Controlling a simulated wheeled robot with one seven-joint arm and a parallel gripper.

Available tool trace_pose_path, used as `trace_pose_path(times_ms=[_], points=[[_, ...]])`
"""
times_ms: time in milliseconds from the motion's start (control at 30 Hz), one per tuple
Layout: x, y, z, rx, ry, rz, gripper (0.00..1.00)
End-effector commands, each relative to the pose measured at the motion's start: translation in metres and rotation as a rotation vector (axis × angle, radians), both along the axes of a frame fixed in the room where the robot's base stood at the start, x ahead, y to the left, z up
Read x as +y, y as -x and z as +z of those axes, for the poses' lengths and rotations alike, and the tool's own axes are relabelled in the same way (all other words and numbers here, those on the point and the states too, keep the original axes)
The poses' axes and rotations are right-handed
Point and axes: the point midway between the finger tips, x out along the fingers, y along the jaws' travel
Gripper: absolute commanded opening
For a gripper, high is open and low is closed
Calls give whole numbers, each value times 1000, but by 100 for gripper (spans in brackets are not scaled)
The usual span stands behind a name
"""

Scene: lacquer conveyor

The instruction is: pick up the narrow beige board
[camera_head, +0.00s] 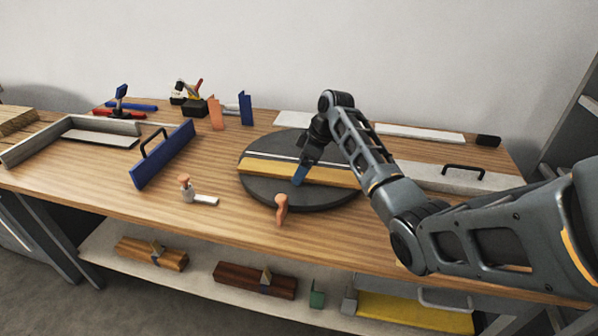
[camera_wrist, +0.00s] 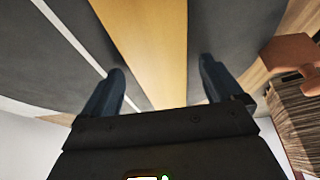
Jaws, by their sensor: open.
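The narrow beige board (camera_head: 265,170), yellowish in tone, lies flat across a dark round disc (camera_head: 290,194) on the wooden table. My gripper (camera_head: 300,175) is over the board, pointing down, and hides a short stretch of it. In the wrist view the board (camera_wrist: 150,40) runs lengthwise between the two blue fingers of my open gripper (camera_wrist: 163,72). There is a gap on either side of the board. Whether the fingertips reach down past its top face cannot be told.
A thin white strip (camera_wrist: 68,35) lies alongside the board on the disc. An orange-handled tool (camera_head: 281,207) stands at the disc's front edge. A blue panel (camera_head: 165,156) with a black handle is left. A pale board (camera_head: 440,178) with a handle lies right. Clear table (camera_head: 100,180) lies front left.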

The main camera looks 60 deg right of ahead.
Motion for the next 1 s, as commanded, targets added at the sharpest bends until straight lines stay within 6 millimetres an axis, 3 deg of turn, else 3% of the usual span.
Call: trace_pose_path(times_ms=[233,900,1000], points=[[0,-1,-2,0,0,0,93],[0,-1,-1,0,0,0,28],[0,-1,-1,-1,1,0,24]])
